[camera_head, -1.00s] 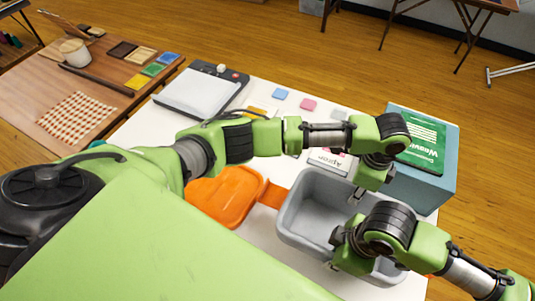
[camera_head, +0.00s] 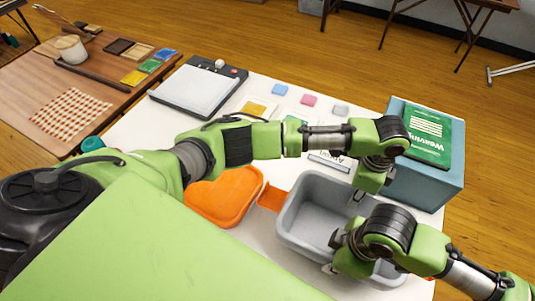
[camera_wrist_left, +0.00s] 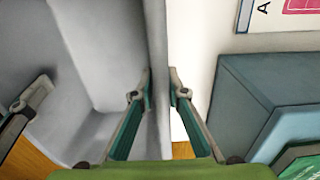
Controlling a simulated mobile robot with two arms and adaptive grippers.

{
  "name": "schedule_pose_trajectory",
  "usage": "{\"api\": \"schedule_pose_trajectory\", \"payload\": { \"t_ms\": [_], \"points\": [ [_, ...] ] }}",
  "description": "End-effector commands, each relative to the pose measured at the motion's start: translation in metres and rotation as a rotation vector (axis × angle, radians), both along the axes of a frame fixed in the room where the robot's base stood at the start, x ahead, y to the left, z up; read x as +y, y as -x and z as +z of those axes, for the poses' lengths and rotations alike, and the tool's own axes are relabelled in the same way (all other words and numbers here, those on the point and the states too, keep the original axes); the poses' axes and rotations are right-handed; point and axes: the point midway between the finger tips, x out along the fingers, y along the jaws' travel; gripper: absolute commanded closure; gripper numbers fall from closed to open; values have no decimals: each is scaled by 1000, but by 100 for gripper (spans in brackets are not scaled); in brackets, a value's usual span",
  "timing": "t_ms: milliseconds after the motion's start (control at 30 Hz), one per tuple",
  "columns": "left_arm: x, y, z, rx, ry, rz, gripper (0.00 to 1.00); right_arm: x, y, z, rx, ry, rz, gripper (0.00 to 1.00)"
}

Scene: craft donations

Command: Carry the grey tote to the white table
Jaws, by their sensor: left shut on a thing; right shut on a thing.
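The grey tote (camera_head: 308,222) is an empty-looking open tub over the near right part of the white table (camera_head: 278,262). My left gripper (camera_head: 357,196) is shut on its far right wall; in the left wrist view the fingers (camera_wrist_left: 160,85) straddle the tote's wall (camera_wrist_left: 157,45). My right gripper (camera_head: 334,252) is shut on the tote's near wall, and one of its fingers shows at the left of the wrist view. My forearms hide parts of the tote's right side. I cannot tell whether its base touches the tabletop.
A teal box (camera_head: 437,187) with a green weaving book (camera_head: 428,140) stands close right of the tote. Orange felt (camera_head: 222,196) lies to its left. A cutting or scale board (camera_head: 195,90) and small coloured squares (camera_head: 309,100) lie farther back. A brown wooden table (camera_head: 40,85) stands at left.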

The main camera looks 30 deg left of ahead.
Motion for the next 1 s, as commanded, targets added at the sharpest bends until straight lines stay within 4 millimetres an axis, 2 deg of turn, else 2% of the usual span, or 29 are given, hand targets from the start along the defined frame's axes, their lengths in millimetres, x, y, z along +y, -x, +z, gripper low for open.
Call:
{"api": "schedule_pose_trajectory", "payload": {
  "t_ms": [133, 167, 200, 533, 667, 767, 1000],
  "points": [
    [1, 0, -12, 0, -1, 0, 100, 0, -1, -12, -2, 1, -2, 100],
    [1, 0, -8, 0, -2, 1, 79, -1, -1, -8, -1, 2, -2, 78],
    [1, 0, -8, 0, -2, 0, 70, -1, -1, -8, -1, 2, -2, 69],
    [0, 0, -7, 0, 0, 0, 70, 0, 0, -8, 0, 0, -1, 69],
    [0, -1, 2, -1, 1, 0, 70, 0, 0, -7, 0, 0, 0, 69],
    [0, -1, 18, -4, 2, 0, 70, 0, 0, -7, 0, 0, 0, 69],
    [0, -1, 70, -2, 1, 0, 70, 0, 0, -8, 0, 0, 0, 69]
  ]
}}
